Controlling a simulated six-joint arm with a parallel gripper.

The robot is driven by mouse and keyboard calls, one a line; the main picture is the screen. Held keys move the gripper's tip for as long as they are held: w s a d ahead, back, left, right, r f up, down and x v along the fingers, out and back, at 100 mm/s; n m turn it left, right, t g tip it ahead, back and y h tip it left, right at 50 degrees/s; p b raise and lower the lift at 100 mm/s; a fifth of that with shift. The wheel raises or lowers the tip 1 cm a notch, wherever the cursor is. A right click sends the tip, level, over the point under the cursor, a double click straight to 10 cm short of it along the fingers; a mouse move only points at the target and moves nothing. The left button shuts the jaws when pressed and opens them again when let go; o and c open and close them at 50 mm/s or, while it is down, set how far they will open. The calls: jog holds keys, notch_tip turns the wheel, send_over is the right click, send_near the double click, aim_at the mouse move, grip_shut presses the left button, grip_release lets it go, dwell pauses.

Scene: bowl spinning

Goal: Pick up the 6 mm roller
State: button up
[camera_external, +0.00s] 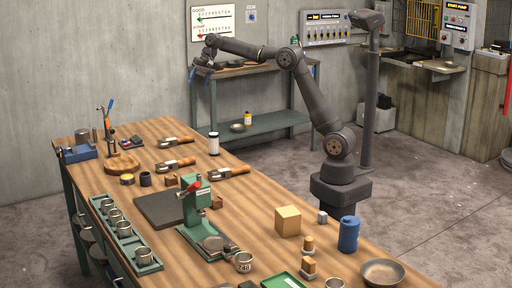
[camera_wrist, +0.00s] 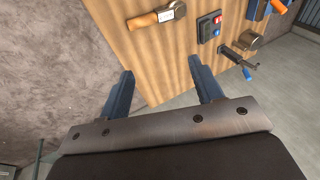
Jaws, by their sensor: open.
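Several wood-handled hand tools that look like rollers lie on the workbench in the external view: a far one (camera_external: 175,141), a middle one (camera_external: 176,163) and a near one (camera_external: 228,173). Their size marks are too small to read, so I cannot tell which is the 6 mm roller. One such tool (camera_wrist: 156,17), with an orange-brown handle and a pale label, shows at the top of the wrist view. My gripper (camera_wrist: 160,70) is open and empty, its two blue-grey fingers apart above the bench edge. In the external view my gripper (camera_external: 192,74) hangs high beyond the bench.
The wooden workbench (camera_external: 250,215) carries a green press (camera_external: 195,205), a white bottle (camera_external: 214,144), a cup rack (camera_external: 122,235), a wooden block (camera_external: 288,221), a blue canister (camera_external: 348,234) and a metal bowl (camera_external: 382,273). A green shelf unit (camera_external: 262,122) stands against the back wall.

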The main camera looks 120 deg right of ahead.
jog(key=m+y, duration=0.2)
jog(key=m, duration=1.7)
send_near(174, 139)
jog(key=x, duration=0.4)
jog(key=shift+a+f, duration=0.1)
jog(key=shift+f, duration=0.05)
jog(key=shift+d+x, duration=0.2)
jog(key=shift+x, duration=1.15)
jog(key=shift+d+x, duration=0.2)
jog(key=shift+x, duration=1.1)
jog(key=shift+c, duration=0.4)
jog(key=c, duration=1.1)
jog(key=shift+t, duration=0.3)
grip_shut()
